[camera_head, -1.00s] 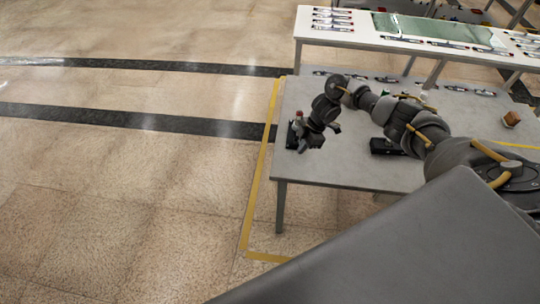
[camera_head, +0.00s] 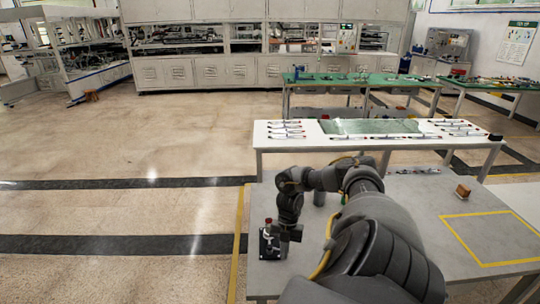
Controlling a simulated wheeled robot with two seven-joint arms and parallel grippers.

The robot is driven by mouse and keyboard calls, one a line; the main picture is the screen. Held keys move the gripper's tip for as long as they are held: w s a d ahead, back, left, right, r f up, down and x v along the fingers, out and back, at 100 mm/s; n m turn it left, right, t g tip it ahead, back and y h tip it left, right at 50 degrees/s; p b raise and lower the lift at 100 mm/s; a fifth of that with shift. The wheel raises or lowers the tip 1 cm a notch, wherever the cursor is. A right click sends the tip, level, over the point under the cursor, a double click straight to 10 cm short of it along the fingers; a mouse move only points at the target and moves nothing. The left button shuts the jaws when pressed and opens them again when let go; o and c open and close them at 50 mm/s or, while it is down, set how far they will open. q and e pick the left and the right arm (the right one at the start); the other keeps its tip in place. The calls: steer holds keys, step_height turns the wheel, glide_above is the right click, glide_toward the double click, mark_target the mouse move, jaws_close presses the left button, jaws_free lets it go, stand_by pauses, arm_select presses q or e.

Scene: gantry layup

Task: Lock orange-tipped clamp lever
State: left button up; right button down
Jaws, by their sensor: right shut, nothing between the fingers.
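A small dark clamp (camera_head: 269,245) stands on the near left corner of the grey table. A small reddish-orange tip (camera_head: 268,221) shows at its top; the lever itself is too small to read, so I cannot tell its angle. My right gripper (camera_head: 290,233) hangs just to the right of the clamp, shut and empty. I cannot tell whether it touches the clamp. My right arm hides much of the table behind it. My left gripper is not in view.
The grey table (camera_head: 420,205) carries a small orange-brown block (camera_head: 463,190) and a yellow taped outline. A white table (camera_head: 290,145) with pen-like tools and a glass sheet (camera_head: 370,126) is beyond. The floor at left is clear.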

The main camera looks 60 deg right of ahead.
steer(key=shift+w+a, duration=0.15)
steer(key=shift+w, duration=0.2)
steer(key=shift+w+a+f, duration=0.1)
steer(key=shift+w, duration=0.2)
steer(key=shift+w+a+b, duration=0.15)
steer(key=shift+w+b, duration=0.15)
steer(key=shift+b, duration=0.05)
steer(key=shift+s+a+p, duration=0.1)
steer(key=shift+a+p, duration=0.15)
steer(key=shift+p, duration=0.1)
steer(key=a+p, duration=0.2)
steer(key=a, duration=0.1)
steer(key=shift+s, duration=0.4)
arm_select(q)
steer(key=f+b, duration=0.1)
steer(key=b, duration=0.2)
arm_select(e)
steer(key=v, duration=0.9)
steer(key=shift+r, duration=0.25)
steer(key=shift+f, duration=0.1)
